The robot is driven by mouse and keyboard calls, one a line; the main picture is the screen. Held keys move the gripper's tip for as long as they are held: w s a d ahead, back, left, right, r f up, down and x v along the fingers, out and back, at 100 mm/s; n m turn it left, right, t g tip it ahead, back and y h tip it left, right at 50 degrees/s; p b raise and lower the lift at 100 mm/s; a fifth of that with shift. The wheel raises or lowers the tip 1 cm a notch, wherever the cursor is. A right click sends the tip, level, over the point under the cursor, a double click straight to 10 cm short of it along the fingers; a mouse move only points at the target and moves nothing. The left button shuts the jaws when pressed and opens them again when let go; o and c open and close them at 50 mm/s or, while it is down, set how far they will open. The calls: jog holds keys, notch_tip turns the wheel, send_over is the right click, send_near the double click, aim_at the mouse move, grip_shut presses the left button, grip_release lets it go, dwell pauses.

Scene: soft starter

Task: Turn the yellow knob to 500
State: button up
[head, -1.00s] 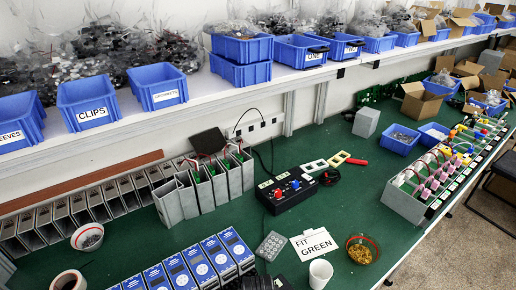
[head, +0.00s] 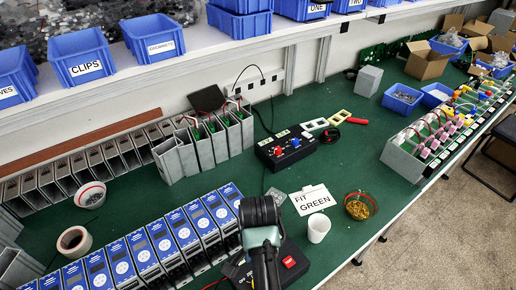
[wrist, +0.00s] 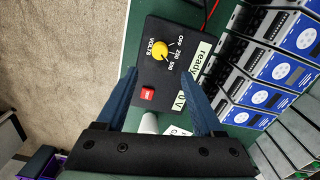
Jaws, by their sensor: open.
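The yellow knob (wrist: 160,50) is on a black control box (wrist: 158,72) in the wrist view. Printed marks beside it read VOLTS, OFF, 250 and 500. Which mark the knob points at is too small to tell. A red switch (wrist: 147,94) is on the same box. My gripper (wrist: 160,80) is open and empty, its two blue fingers on either side of the box's near part, with the knob beyond the fingertips and apart from them. In the head view the box (head: 292,275) is at the bottom, partly behind my arm, which hides the knob.
A row of blue-and-grey soft starter units (head: 163,240) stands close beside the box. A white cup (head: 318,228), a FIT GREEN card (head: 312,199) and a bowl of brass parts (head: 359,207) are nearby. Another black box (head: 286,148) with red and blue knobs sits farther back.

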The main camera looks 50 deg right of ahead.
jog(key=shift+r, duration=1.45)
